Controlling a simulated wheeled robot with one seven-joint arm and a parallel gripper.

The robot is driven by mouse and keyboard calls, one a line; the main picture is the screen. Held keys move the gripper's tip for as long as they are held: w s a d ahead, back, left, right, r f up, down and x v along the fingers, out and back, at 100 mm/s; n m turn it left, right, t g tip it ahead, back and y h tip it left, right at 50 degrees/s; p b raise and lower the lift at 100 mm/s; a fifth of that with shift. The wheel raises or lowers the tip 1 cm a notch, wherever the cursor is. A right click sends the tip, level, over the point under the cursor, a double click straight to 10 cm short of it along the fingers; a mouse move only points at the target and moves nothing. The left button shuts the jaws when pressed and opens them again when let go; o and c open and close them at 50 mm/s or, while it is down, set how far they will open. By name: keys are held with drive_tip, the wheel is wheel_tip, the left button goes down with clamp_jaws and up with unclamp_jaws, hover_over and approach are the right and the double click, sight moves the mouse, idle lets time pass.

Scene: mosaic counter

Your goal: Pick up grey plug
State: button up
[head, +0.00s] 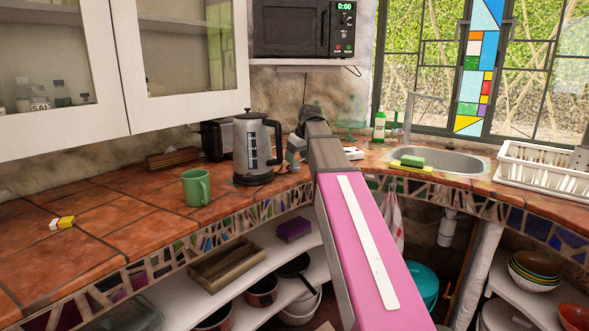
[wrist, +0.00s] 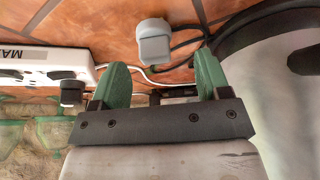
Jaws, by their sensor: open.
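The grey plug (wrist: 154,42) lies on the terracotta tiled counter in the wrist view, just beyond my fingertips and near the middle between them. A dark cable runs close to it. My gripper (wrist: 162,74) is open, with two green fingers apart and nothing between them but counter and cables beyond. The plug appears clear of both fingers. In the head view my pink arm reaches to the back of the counter, and I cannot make out the plug there.
A metal kettle (head: 257,150) stands close to the right finger in the wrist view (wrist: 265,90). A white power strip (wrist: 30,72) with a black plug (wrist: 72,93) lies left. A green mug (head: 196,187) stands on the counter. The sink (head: 452,164) is at right.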

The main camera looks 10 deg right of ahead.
sight(295, 161)
drive_tip(key=shift+w+d+x, duration=0.1)
drive_tip(key=shift+x, duration=1.1)
drive_tip(key=shift+w+d+x, duration=0.1)
drive_tip(key=shift+w+x, duration=0.05)
drive_tip(key=shift+x, duration=1)
drive_tip(key=c, duration=0.9)
drive_tip(key=shift+r, duration=0.1)
